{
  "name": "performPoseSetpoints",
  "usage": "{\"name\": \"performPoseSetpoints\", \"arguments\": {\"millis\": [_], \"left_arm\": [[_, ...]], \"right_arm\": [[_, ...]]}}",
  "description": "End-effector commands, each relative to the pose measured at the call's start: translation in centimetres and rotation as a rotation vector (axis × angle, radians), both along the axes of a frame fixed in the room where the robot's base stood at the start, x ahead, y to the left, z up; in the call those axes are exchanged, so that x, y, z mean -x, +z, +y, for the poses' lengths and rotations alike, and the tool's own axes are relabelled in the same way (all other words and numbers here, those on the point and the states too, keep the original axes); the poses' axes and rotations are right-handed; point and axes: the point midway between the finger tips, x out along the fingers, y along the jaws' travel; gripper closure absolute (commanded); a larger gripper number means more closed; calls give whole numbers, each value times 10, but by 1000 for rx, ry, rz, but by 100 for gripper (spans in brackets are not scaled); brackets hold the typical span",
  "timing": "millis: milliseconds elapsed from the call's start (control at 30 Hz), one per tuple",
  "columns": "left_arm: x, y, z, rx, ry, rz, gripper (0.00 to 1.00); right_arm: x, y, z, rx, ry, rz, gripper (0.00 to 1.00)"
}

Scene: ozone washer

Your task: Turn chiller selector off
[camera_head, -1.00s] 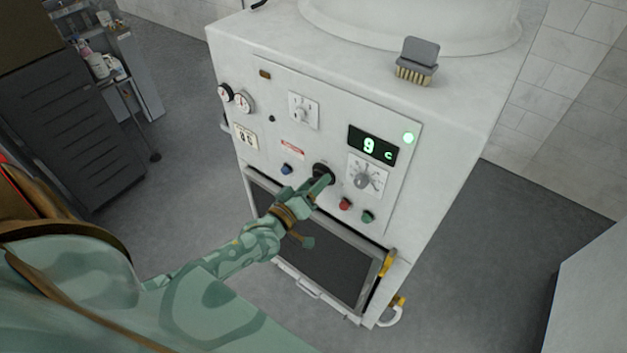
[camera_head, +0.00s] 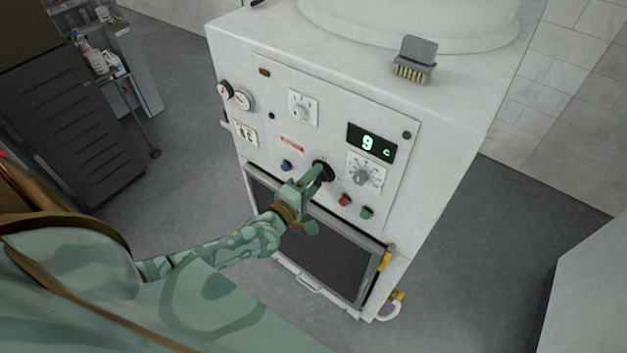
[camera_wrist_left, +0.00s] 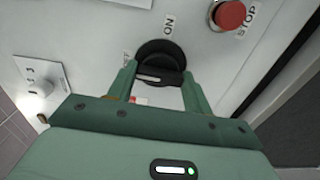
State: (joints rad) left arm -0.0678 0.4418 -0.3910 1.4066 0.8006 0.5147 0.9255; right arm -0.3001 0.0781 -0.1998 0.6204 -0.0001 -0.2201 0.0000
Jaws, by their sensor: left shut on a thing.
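The black chiller selector (camera_head: 326,167) sits low in the middle of the white machine's control panel. It also shows in the left wrist view as a round black knob (camera_wrist_left: 160,55), with an ON label above it and a partly hidden label at its left. My left gripper (camera_head: 321,175) is at the selector, shut on its grip, with one finger on each side in the wrist view. The fingers hide part of the knob. The indicator lamp (camera_head: 407,135) at the panel's upper right is dark. My right gripper is not in view.
The display (camera_head: 372,143) reads 9 C. A white dial (camera_head: 362,176) is right of the selector, with red (camera_head: 345,200) and green (camera_head: 367,212) buttons below. A blue button (camera_head: 286,166) is at its left. A brush (camera_head: 415,62) rests on top of the machine.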

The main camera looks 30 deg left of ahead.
Motion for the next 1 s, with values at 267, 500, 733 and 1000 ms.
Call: {"name": "performPoseSetpoints", "arguments": {"millis": [267, 500, 733, 1000], "left_arm": [[0, -1, 0, 44, 0, 4, 73], [0, -1, 0, 48, 0, 5, 73], [0, -1, 0, 47, 0, 5, 28], [1, 0, 0, 46, 0, 5, 28]], "right_arm": [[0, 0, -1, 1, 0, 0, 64], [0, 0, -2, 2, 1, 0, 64], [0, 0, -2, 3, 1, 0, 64], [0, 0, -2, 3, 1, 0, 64]]}}
